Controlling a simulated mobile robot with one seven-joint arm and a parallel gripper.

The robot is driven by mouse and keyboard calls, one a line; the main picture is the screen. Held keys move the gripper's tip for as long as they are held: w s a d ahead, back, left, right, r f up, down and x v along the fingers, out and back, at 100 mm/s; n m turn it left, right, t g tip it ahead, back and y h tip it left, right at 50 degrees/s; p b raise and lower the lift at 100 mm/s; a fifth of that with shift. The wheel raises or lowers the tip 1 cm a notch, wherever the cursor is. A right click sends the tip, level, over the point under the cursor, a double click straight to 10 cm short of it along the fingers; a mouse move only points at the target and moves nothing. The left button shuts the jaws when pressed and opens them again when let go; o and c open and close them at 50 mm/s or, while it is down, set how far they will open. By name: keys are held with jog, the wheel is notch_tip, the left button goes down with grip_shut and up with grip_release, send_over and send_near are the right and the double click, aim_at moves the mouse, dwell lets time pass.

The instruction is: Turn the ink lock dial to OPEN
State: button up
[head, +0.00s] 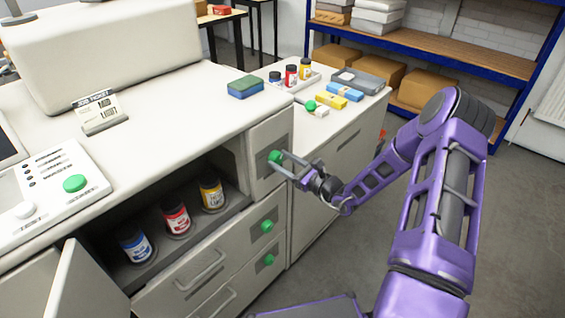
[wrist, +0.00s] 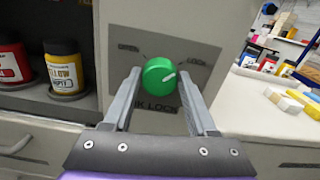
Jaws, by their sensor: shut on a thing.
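The green ink lock dial (wrist: 159,76) sits on a grey plate (wrist: 180,103) on the cabinet's upright panel. Its white pointer mark points right and slightly up, on the side of the LOCK label (wrist: 196,62). The OPEN label (wrist: 128,47) is at the upper left. My gripper (wrist: 161,80) is shut on the dial, one finger on each side. In the head view the dial (head: 275,156) shows at the tips of my gripper (head: 284,161). Part of the INK LOCK lettering is hidden by the fingers.
An open bay left of the dial holds blue, red and yellow ink jars (head: 212,194). Two more green knobs (head: 266,226) are on the fronts below. A side counter (head: 340,110) with small bottles and boxes stands to the right. The floor at right is clear.

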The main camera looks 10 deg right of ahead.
jog(key=n+b, duration=0.2)
jog(key=n, duration=0.1)
jog(key=n+b, duration=0.1)
jog(key=n, duration=0.1)
jog(key=shift+s+a+f, duration=0.1)
jog(key=shift+a+f, duration=0.05)
jog(key=shift+f, duration=0.15)
jog(key=n+b, duration=0.5)
jog(key=shift+f+n, duration=0.1)
jog(key=shift+n, duration=0.3)
jog(key=n+b, duration=0.1)
jog(key=n, duration=0.2)
jog(key=shift+b, duration=0.35)
jog(key=n, duration=0.4)
jog(key=shift+n, duration=0.6)
jog(key=o, duration=1.4)
jog(key=shift+c, duration=0.2)
jog(key=v, duration=1.7)
jog(key=shift+s, duration=0.25)
